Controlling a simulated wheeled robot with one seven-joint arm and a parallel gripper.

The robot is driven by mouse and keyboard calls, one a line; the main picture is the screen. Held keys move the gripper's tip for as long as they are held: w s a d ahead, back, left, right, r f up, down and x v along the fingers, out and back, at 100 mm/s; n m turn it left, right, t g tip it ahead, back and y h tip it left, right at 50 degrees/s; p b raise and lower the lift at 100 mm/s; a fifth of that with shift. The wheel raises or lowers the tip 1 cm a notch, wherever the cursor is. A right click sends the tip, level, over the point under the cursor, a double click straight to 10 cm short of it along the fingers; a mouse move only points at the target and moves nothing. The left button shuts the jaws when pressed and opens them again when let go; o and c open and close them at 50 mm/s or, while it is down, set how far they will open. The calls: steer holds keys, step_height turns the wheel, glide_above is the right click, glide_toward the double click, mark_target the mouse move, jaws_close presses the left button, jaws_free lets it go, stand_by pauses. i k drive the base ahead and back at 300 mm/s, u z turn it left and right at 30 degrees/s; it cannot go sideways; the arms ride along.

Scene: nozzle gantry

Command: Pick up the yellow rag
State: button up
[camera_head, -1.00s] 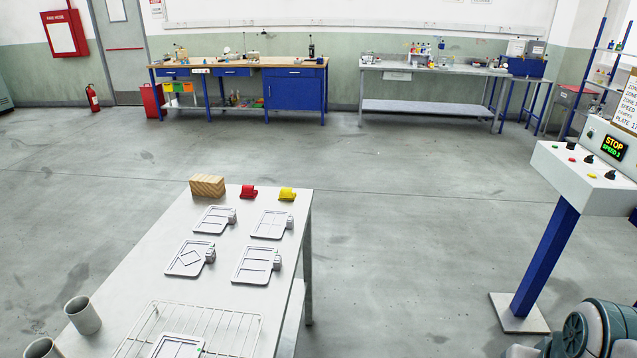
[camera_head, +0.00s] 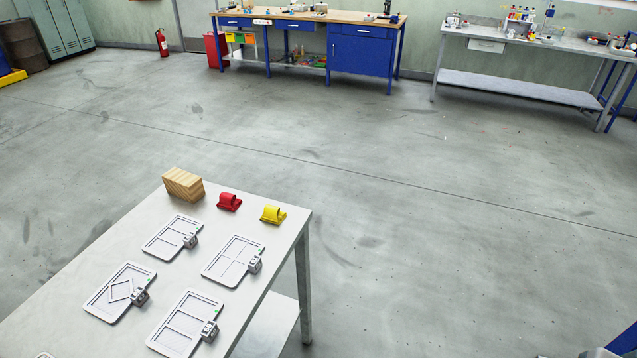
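The yellow rag (camera_head: 272,215) lies folded near the far right corner of the light grey table (camera_head: 258,262). A red rag (camera_head: 229,202) of similar shape lies to its left, a short gap apart. My gripper does not show in the head view.
A wooden block (camera_head: 183,184) stands left of the red rag. Several flat plates with small grey blocks, one being a divided plate (camera_head: 234,260), lie nearer on the table. Workbenches (camera_head: 330,22) stand along the back wall.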

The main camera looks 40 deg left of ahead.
mark_target(273, 214)
steer(key=u, duration=0.3)
steer(key=i, duration=1.5)
steer(key=u, duration=1.65)
steer(key=i, duration=0.75)
steer(key=u, duration=0.9)
steer(key=i, duration=0.3)
steer(key=u, duration=0.25)
